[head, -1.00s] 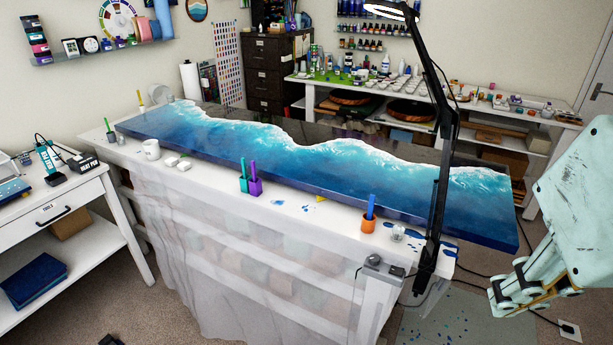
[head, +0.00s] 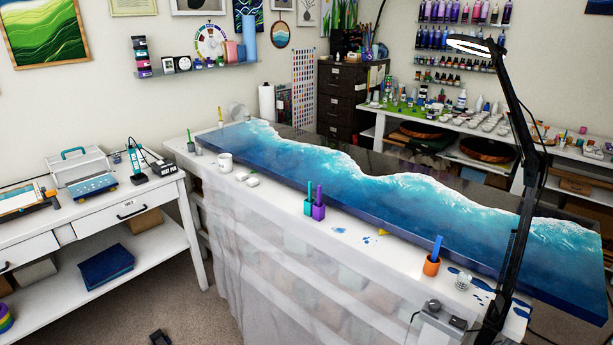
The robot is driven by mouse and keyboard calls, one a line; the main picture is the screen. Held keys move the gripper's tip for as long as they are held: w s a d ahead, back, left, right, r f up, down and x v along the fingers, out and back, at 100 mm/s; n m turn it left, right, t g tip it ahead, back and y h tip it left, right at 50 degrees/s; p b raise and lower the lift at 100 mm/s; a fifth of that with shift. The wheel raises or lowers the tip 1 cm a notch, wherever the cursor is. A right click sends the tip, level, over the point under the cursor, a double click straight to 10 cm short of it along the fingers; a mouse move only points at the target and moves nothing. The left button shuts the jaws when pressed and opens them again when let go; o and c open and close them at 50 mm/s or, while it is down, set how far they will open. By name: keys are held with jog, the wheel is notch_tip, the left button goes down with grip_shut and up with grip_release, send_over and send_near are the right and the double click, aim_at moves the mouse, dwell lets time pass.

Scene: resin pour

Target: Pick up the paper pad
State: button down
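No thing in view is plainly marked as the paper pad. A flat dark blue block, like a pad or a book (head: 106,266), lies on the lower shelf of the white side table (head: 150,200) at the left. I cannot tell whether it is the paper pad. A flat framed piece with paper-like sheets (head: 22,200) lies on that table's top at the far left, cut by the picture edge.
A long white worktable with a blue wave resin panel (head: 400,215) fills the middle and right. Carpet lies open between the two tables.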

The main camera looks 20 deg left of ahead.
jog(key=c, duration=2)
grip_release()
jog(key=shift+c, duration=0.2)
